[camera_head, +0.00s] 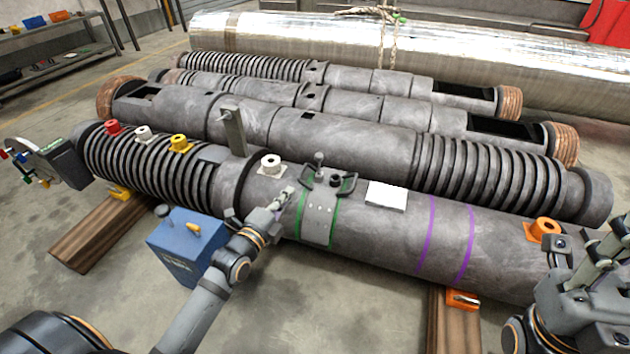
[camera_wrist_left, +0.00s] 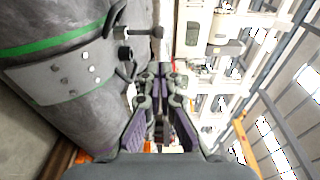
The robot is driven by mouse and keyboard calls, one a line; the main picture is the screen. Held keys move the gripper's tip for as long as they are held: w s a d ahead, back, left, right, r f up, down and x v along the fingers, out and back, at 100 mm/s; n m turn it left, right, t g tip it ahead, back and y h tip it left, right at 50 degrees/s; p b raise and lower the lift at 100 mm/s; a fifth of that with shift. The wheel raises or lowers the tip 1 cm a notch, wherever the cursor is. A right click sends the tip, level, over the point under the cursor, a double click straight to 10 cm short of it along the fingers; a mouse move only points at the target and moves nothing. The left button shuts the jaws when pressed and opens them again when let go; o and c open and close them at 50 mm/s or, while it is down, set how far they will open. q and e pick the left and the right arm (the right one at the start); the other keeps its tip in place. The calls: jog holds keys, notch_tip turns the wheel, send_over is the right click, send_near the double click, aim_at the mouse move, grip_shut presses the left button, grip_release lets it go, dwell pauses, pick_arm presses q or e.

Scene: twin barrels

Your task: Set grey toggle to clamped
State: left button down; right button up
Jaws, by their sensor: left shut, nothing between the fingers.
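The grey toggle (camera_head: 319,178) is mounted on top of the front barrel, with a grey plate (camera_head: 317,219) between two green stripes below it. An upright knobbed pin stands at its middle, with curved arms to both sides. In the left wrist view the toggle (camera_wrist_left: 130,32) is at the upper middle, and its plate (camera_wrist_left: 68,80) is at the left. My left gripper (camera_head: 284,198) is shut and empty, just left of the toggle, with a small gap that is hard to judge. My right gripper (camera_head: 598,262) is at the right edge; its finger opening is unclear.
The front barrel (camera_head: 390,228) carries a white knob (camera_head: 270,163), a white block (camera_head: 386,195), an orange knob (camera_head: 544,229) and purple stripes. A grey upright lever (camera_head: 234,132) stands behind the white knob. A blue box (camera_head: 184,247) is on the floor. More barrels lie behind.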

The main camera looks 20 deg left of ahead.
aim_at(317, 160)
pick_arm(q)
jog(key=w+b, duration=0.1)
jog(key=w, duration=0.3)
jog(key=w+d+b, duration=0.1)
jog(key=w+b, duration=0.1)
jog(key=w, duration=0.3)
jog(key=w+d+b, duration=0.1)
jog(key=w+b, duration=0.1)
jog(key=w, duration=0.2)
jog(key=shift+w+f, duration=0.35)
jog(key=shift+w, duration=0.05)
jog(key=shift+d, duration=0.1)
jog(key=shift+r, duration=0.1)
